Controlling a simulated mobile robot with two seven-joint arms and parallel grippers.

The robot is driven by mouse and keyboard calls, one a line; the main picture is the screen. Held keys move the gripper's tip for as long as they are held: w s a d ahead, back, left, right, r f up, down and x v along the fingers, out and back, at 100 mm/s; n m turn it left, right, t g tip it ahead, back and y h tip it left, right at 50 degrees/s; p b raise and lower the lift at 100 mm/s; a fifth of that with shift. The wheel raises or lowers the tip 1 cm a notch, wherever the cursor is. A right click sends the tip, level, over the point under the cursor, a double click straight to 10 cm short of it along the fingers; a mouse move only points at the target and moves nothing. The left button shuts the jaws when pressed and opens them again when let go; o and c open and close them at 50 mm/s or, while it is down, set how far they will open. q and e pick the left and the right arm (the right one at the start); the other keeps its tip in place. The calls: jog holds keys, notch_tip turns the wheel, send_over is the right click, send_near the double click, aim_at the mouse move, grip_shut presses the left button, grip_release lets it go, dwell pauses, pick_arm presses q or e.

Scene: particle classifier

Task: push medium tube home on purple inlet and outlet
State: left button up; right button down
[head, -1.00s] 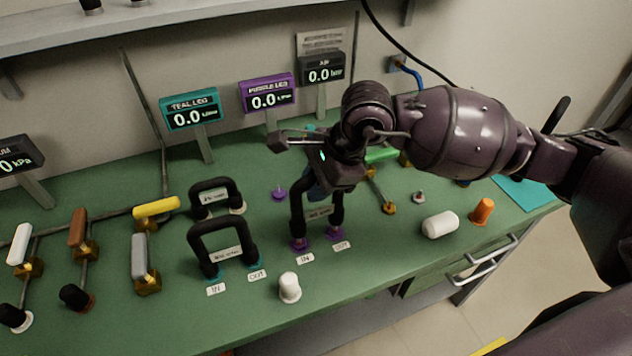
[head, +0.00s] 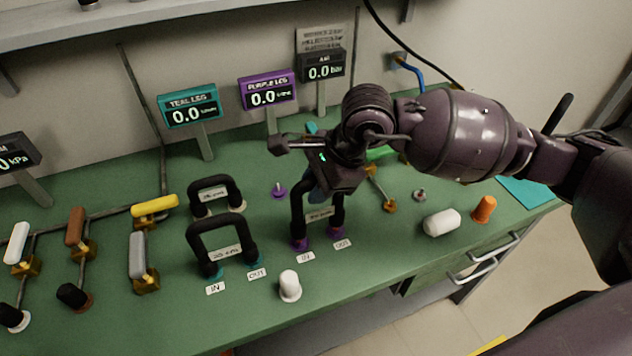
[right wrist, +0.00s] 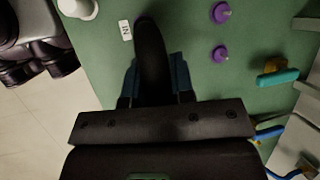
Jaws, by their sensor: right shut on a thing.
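The medium tube (head: 338,215) is a black inverted-U hose with a pale label. It stands upright with its two ends at the purple inlet (head: 299,244) and purple outlet (head: 335,232), by the IN and OUT labels. My right gripper (head: 320,192) is shut on its top from above and hides that part. In the right wrist view the tube (right wrist: 150,50) lies between the bluish fingertips (right wrist: 155,80). I cannot tell how fully either end is seated. My left gripper is not in view.
A white capped peg (head: 290,286) is in front, and a white cylinder (head: 441,222) and orange plug (head: 484,209) are to the right. A purple port (head: 279,190) is behind.

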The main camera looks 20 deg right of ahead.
jog(key=shift+f, duration=0.35)
jog(key=shift+f+b, duration=0.3)
jog(key=shift+f, duration=0.65)
jog(key=c, duration=0.9)
grip_release()
jog(key=shift+r, duration=0.1)
